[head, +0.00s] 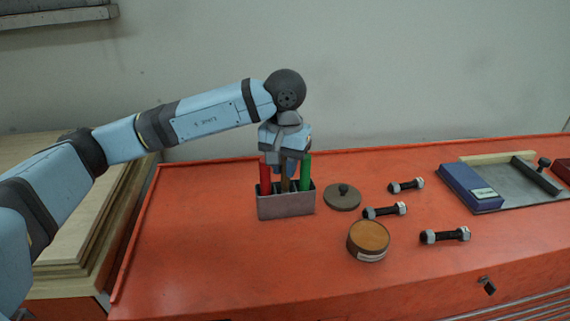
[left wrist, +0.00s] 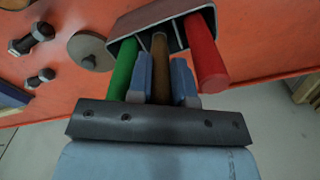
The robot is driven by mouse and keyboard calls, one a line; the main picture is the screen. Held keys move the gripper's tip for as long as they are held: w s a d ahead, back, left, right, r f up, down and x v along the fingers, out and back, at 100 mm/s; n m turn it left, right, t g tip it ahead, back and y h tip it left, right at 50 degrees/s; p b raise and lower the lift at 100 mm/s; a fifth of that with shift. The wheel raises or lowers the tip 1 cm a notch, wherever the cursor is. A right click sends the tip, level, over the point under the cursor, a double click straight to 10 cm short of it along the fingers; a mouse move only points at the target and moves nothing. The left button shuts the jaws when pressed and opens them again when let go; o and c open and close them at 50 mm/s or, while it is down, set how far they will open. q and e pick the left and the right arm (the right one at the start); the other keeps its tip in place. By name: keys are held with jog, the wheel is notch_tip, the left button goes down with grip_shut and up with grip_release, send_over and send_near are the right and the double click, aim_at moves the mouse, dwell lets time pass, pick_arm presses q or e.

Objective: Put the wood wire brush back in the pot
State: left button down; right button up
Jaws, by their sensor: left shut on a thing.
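The pot, a grey metal box with dividers (head: 286,206), stands upright on the red bench; it also shows in the left wrist view (left wrist: 150,15). The wood wire brush (head: 285,185) has a brown handle (left wrist: 159,48) that stands in the middle compartment, its lower end hidden inside. A red handle (head: 265,175) and a green handle (head: 305,172) stand in the compartments on either side. My left gripper (left wrist: 161,75) comes down from above and is shut on the brown handle, between the red and green ones. My right gripper is in neither view.
To the right of the pot lie a round grey lid with a knob (head: 342,199), a round tin (head: 368,240) and several bolts with nuts (head: 385,210). A blue box (head: 470,187) sits farther right. The bench left of the pot is clear.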

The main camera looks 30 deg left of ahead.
pick_arm(q)
jog(key=c, duration=1)
grip_release()
jog(key=shift+o, duration=0.2)
notch_tip(320, 180, up, 14)
jog(key=shift+f, duration=0.1)
jog(key=shift+s+f, duration=0.1)
